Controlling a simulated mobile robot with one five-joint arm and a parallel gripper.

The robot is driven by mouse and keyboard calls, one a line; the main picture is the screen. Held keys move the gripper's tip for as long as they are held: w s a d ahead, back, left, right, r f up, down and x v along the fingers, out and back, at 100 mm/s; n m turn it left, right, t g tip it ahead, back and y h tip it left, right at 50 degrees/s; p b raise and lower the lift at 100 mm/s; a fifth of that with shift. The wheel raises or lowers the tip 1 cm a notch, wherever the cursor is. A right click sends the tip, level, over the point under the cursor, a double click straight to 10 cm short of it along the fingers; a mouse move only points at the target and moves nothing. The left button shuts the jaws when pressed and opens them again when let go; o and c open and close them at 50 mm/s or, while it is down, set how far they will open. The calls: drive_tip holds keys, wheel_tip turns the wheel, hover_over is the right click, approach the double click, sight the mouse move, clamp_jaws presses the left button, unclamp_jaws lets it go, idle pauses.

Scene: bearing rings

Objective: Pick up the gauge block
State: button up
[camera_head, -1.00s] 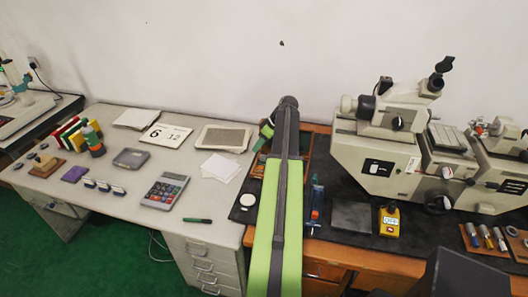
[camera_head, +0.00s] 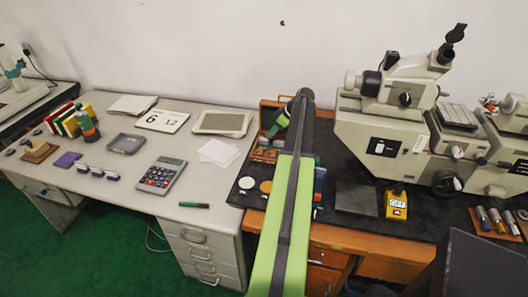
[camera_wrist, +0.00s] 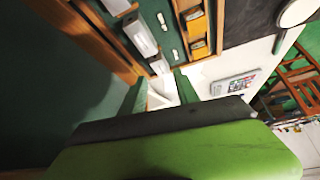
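A wooden case (camera_head: 268,103) stands open on the black mat, partly hidden behind my arm. Its small contents show at its front, too small to tell apart. In the wrist view, the case (camera_wrist: 219,18) has a green lining and holds pale metal blocks, one a large gauge block (camera_wrist: 140,35), beside smaller orange-brown ones (camera_wrist: 196,27). My gripper (camera_wrist: 161,92) shows with two green fingers apart, close to the near edge of the case. A pale patch lies between them; I cannot tell if it is a block or background.
A microscope-like instrument (camera_head: 400,135) stands right of my arm. A yellow device (camera_head: 397,204) and a dark plate (camera_head: 356,198) lie before it. A calculator (camera_head: 162,175), a green pen (camera_head: 194,205) and white paper (camera_head: 218,152) lie on the left desk. Two discs (camera_head: 265,187) lie beside my arm.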

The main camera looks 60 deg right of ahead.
sight(265, 139)
drive_tip(key=shift+w+f, duration=0.2)
drive_tip(key=shift+f, duration=0.1)
drive_tip(key=b+x, duration=0.4)
drive_tip(key=x, duration=0.1)
drive_tip(key=shift+s+a+f, duration=0.15)
clamp_jaws()
